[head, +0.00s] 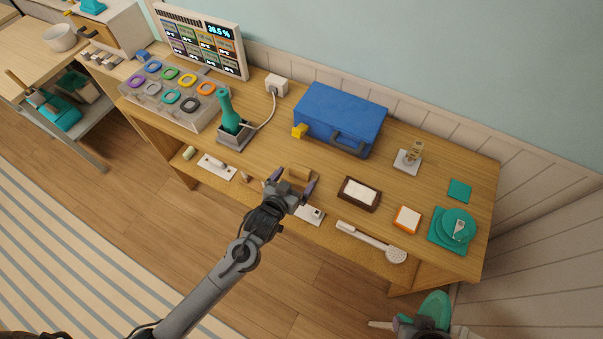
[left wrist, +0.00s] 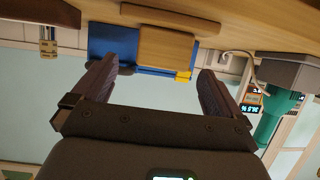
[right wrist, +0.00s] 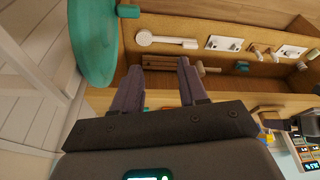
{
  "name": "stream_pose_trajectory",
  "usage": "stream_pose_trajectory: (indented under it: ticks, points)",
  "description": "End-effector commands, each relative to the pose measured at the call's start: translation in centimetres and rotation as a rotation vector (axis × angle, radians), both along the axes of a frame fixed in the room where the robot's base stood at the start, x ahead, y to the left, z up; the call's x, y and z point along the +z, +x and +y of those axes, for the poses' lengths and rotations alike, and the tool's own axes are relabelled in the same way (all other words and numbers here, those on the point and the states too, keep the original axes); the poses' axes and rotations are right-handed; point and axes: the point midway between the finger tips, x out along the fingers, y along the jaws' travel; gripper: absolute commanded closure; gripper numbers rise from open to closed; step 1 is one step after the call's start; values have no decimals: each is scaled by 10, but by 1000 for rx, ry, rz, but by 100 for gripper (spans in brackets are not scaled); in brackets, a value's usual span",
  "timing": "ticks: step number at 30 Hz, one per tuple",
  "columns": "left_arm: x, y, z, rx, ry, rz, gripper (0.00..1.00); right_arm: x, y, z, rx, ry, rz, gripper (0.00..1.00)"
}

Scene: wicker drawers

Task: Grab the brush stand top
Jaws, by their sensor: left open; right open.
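A light wooden block (head: 299,173) lies near the front edge of the desk; I cannot tell for sure that it is the brush stand top. It also shows in the left wrist view (left wrist: 166,48). My left gripper (head: 292,179) is open at the block, its fingers on either side in the head view; contact cannot be told. A long white brush (head: 370,241) lies on the lower front shelf and shows in the right wrist view (right wrist: 165,40). My right gripper (right wrist: 156,75) is open and empty in front of the desk, below the shelf in the head view.
A blue case (head: 340,113) stands behind the block. A dark tray (head: 346,203), an orange-edged block (head: 407,219) and teal dishes (head: 457,226) lie to its right. A wooden figure on a white base (head: 409,160) stands further back. A teal rounded object (right wrist: 95,40) is beside my right gripper.

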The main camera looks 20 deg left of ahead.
Motion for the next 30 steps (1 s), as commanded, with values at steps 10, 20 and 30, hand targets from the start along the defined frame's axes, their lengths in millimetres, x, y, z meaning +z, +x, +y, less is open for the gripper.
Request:
stream_pose_trajectory:
  ticks: [10,20,30]
  points:
    - [-12,25,2,2,1,1,0,-1,3,-3,-2,-8,-8,57]
    - [-24,51,1,0,0,1,0,-3,4,-6,4,-17,-11,57]
    - [-24,52,1,0,0,1,17,-3,4,-5,1,-13,-12,57]
